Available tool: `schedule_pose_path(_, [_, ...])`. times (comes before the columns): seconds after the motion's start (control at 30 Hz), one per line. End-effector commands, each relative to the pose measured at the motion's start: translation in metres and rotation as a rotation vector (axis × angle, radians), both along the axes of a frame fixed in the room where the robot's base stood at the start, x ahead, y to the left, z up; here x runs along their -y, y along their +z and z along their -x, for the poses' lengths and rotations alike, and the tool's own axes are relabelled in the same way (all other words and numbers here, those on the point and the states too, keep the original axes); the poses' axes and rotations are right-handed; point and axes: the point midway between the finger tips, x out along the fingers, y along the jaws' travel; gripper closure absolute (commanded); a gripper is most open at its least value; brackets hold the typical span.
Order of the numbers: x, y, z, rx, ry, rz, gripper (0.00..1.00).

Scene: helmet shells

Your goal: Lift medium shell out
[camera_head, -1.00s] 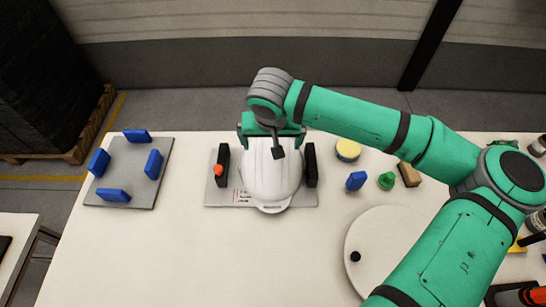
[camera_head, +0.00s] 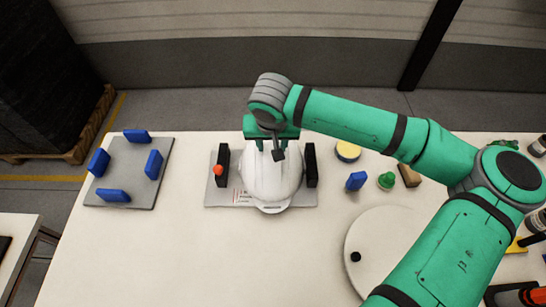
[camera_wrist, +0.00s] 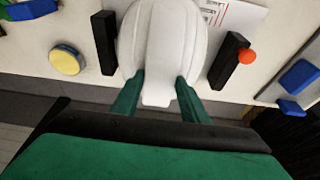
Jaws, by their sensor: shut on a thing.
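The white helmet shell (camera_head: 271,185) sits on a grey plate (camera_head: 222,197) between two black upright blocks, a left one (camera_head: 223,165) with an orange-red knob and a right one (camera_head: 311,165). My gripper (camera_wrist: 158,90) is at the shell's far end, its two green fingers shut on the narrow end of the shell in the wrist view (camera_wrist: 162,40). In the head view my wrist hides part of the shell's far side. I cannot tell whether the shell is clear of the plate.
A grey plate with several blue blocks (camera_head: 154,163) lies at the left. A yellow-topped round piece (camera_head: 348,150), a blue block (camera_head: 356,181), a green piece (camera_head: 387,181) and a white disc (camera_head: 380,250) are at the right. The front left table is clear.

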Motion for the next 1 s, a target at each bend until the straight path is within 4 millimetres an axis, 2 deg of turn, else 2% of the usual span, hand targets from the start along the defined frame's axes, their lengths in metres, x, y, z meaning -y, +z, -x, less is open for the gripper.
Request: schedule_pose_path(1.0, [0.0, 0.039, -0.001, 0.002, 0.0, 0.0, 0.91])
